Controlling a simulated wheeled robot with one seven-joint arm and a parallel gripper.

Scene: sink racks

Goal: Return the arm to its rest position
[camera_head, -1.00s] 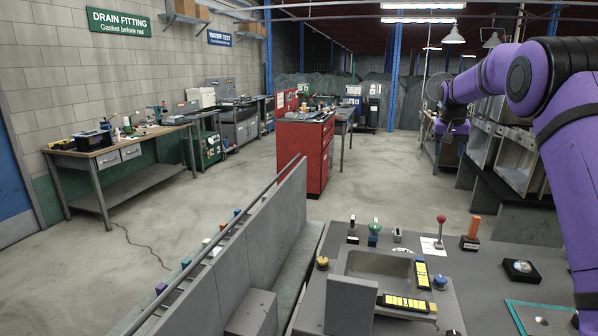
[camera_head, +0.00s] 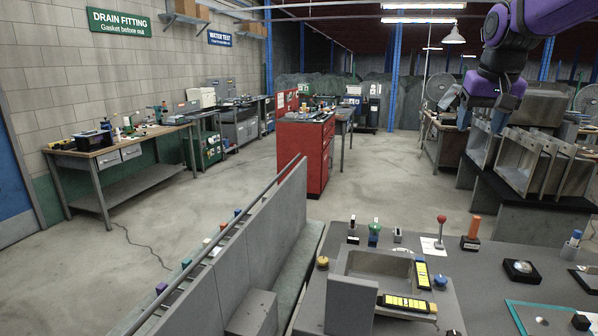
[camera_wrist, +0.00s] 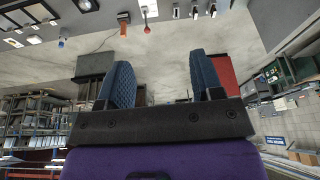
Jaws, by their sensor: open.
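My purple arm reaches in from the top right in the head view. My gripper (camera_head: 484,114) hangs in the air in front of the row of grey sink basins on the rack, apart from the bench. In the wrist view my gripper (camera_wrist: 164,82) shows two blue textured fingers spread apart with nothing between them. The gripper is open and empty. Whether it is clear of the nearest basin (camera_head: 484,146) in depth is hard to tell.
A grey sink (camera_head: 375,265) sits in the near bench, with a red-knobbed lever (camera_head: 440,230) and an orange-handled tool (camera_head: 473,230) behind it. A grey partition (camera_head: 250,245) stands at left. A red cabinet (camera_head: 305,155) stands mid-floor. Open floor lies between.

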